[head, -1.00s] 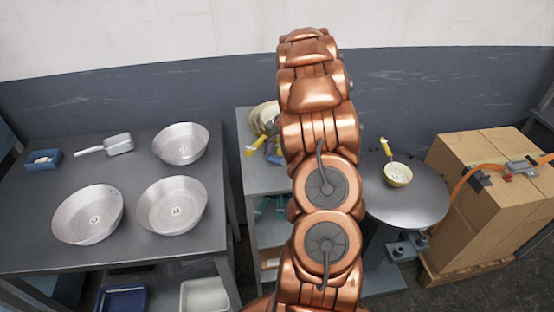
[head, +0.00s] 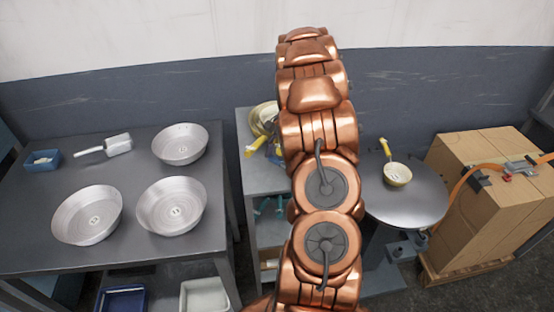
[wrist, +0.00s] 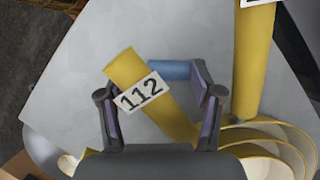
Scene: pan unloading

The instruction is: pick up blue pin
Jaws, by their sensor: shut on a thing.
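The blue pin (wrist: 168,70) is a short blue cylinder lying crosswise at my fingertips in the wrist view. Its right end meets the right finger pad; its left part is hidden behind a yellow handle (wrist: 127,67) labelled 112. My gripper (wrist: 155,100) is shut on the pin, with its fingers wide apart. The handle runs diagonally between the fingers, nearer the camera than the pin. Contact at the left finger is unclear. In the head view my copper arm hides the gripper.
A second yellow handle (wrist: 257,65) and nested yellow-rimmed pans (wrist: 285,135) lie at right in the wrist view. The grey middle table (head: 262,182) stands between a dark table (head: 125,225) with metal pans and a round table (head: 415,205) holding a yellow-handled pan (head: 398,175).

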